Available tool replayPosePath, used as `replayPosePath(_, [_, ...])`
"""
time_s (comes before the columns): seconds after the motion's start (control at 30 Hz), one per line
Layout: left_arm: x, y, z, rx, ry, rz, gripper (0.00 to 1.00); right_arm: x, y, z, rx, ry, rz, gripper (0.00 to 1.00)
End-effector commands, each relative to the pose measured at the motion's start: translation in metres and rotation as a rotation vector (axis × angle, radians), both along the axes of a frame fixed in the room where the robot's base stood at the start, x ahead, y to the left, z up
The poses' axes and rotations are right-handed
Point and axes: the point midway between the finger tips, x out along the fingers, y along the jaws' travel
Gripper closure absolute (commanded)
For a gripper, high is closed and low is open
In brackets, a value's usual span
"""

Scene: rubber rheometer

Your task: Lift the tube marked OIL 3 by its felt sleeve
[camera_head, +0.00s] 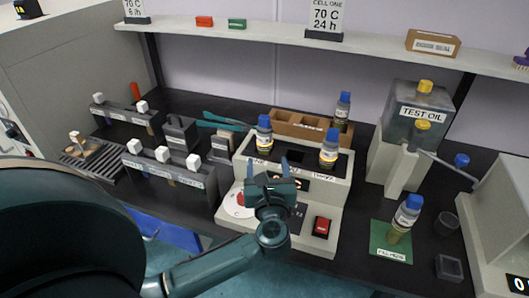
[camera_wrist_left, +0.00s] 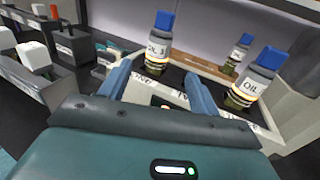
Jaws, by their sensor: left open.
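Several capped tubes with blue caps and grey sleeves are in view; I cannot surely read which one is marked OIL 3. Two stand upright in the white heating block: a left tube (camera_head: 264,133) and a right tube (camera_head: 329,150). Another tube (camera_head: 342,108) stands at the wooden rack, and one (camera_head: 404,218) leans on the green mat. My left gripper (camera_head: 268,170) is open and empty, in front of the block. In the left wrist view the left tube (camera_wrist_left: 158,48) shows beyond and between the fingers, and the right tube (camera_wrist_left: 252,82) is outside them. My right gripper is not in view.
The wooden rack (camera_head: 290,123) lies behind the block. The test oil tank (camera_head: 415,112) stands to the right, with the green mat (camera_head: 381,247) in front of it. Grey racks with white-topped parts (camera_head: 170,170) stand at the left. A shelf (camera_head: 280,31) runs above.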

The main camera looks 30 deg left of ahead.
Motion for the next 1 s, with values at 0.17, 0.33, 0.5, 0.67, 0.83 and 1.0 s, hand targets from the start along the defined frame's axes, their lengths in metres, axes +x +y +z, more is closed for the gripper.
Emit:
replayPosePath(0.17, [0.026, 0.021, 0.003, -0.004, -0.003, 0.007, 0.38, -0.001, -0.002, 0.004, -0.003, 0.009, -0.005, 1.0])
replayPosePath(0.33, [0.05, 0.038, 0.002, -0.004, -0.001, 0.006, 0.38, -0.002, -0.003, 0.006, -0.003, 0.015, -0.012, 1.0])
replayPosePath(0.5, [0.06, 0.045, 0.001, -0.006, 0.0, 0.004, 0.38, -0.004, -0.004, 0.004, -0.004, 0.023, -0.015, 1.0])
replayPosePath(0.67, [0.074, 0.056, 0.004, -0.002, -0.001, 0.005, 0.38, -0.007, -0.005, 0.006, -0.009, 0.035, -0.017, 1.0])
replayPosePath(0.83, [0.094, 0.07, 0.002, -0.004, 0.0, 0.005, 0.38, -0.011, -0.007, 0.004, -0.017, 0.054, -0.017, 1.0])
replayPosePath(1.0, [0.103, 0.076, 0.001, -0.006, -0.001, 0.004, 0.38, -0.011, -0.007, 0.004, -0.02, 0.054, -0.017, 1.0])
